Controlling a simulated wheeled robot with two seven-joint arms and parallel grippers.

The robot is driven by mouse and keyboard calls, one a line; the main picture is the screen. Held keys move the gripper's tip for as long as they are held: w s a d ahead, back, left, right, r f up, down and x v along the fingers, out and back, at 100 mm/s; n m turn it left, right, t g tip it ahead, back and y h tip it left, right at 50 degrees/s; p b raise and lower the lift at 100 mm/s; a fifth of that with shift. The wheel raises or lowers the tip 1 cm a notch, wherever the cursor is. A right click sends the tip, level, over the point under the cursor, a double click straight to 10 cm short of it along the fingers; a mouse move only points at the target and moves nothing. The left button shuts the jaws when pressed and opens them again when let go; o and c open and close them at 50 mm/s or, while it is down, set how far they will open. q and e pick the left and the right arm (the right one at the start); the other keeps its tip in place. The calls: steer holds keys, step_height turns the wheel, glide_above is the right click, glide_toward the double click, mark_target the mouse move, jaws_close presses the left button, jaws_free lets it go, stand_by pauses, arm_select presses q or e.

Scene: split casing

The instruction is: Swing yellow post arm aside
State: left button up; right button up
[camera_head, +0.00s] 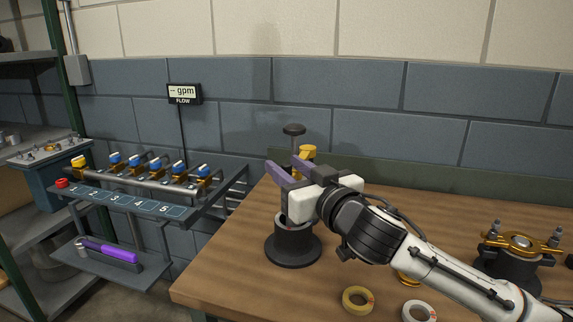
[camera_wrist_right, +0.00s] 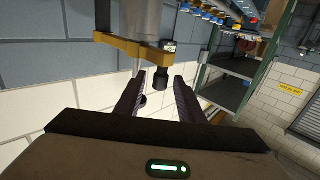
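The yellow post arm (camera_head: 308,151) shows behind my right gripper in the head view, near a dark round knob (camera_head: 293,130). It also shows in the right wrist view (camera_wrist_right: 118,43), running across a grey cylinder (camera_wrist_right: 138,18), with a black end piece (camera_wrist_right: 161,77) hanging at its right end. A dark round base (camera_head: 293,250) stands on the bench below my gripper. My right gripper (camera_head: 276,171) has purple fingers that are apart. In the wrist view the fingertips (camera_wrist_right: 158,80) lie on either side of the black end piece; contact is unclear. My left gripper is not in view.
A yellow ring (camera_head: 357,300) and a white ring (camera_head: 418,311) lie on the wooden bench (camera_head: 215,270). A dark casing with a gold flange (camera_head: 520,243) stands at the right. A numbered valve rack (camera_head: 135,203) is left of the bench.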

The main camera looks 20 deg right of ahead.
steer(key=shift+w+a, duration=0.1)
steer(key=shift+w, duration=0.2)
jaws_close()
steer(key=shift+w+a, duration=0.1)
